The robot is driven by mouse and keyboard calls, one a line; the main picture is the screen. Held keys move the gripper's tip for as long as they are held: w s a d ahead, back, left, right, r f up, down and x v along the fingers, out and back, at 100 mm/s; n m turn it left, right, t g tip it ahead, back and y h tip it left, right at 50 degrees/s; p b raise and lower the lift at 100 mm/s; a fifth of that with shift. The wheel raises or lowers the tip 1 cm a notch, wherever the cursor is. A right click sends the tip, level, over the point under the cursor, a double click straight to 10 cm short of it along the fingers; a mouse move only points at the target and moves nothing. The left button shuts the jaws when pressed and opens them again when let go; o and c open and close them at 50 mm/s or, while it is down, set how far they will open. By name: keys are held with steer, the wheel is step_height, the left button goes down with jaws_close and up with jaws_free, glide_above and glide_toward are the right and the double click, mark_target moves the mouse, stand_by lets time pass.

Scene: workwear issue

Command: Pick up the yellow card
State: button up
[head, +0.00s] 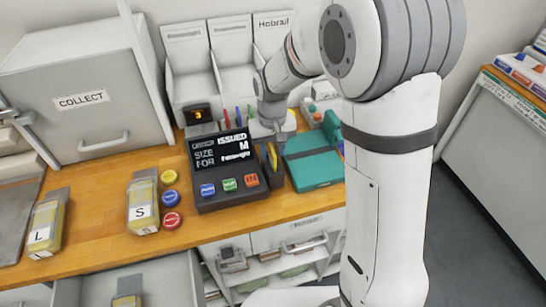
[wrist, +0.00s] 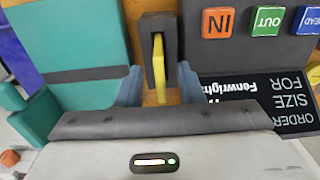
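The yellow card (wrist: 159,72) stands on edge in a narrow dark holder (wrist: 147,28) in the wrist view. In the head view the yellow card (head: 272,157) shows as a thin strip at the right side of the dark terminal (head: 222,200). My gripper (wrist: 159,86) is open, with one blue-grey finger on each side of the card and a visible gap to both. In the head view my gripper (head: 272,152) points down over the holder. The card's lower part is hidden in the holder.
A teal case (head: 313,160) lies close to the right of my gripper. The terminal carries blue, green and red buttons and a screen. A yellow packet marked S (head: 143,205) and round tokens (head: 171,199) lie to the left. White bins (head: 235,60) stand behind.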

step_height(320, 180, down, 2)
steer(key=shift+f, duration=0.2)
jaws_close()
stand_by(0.4)
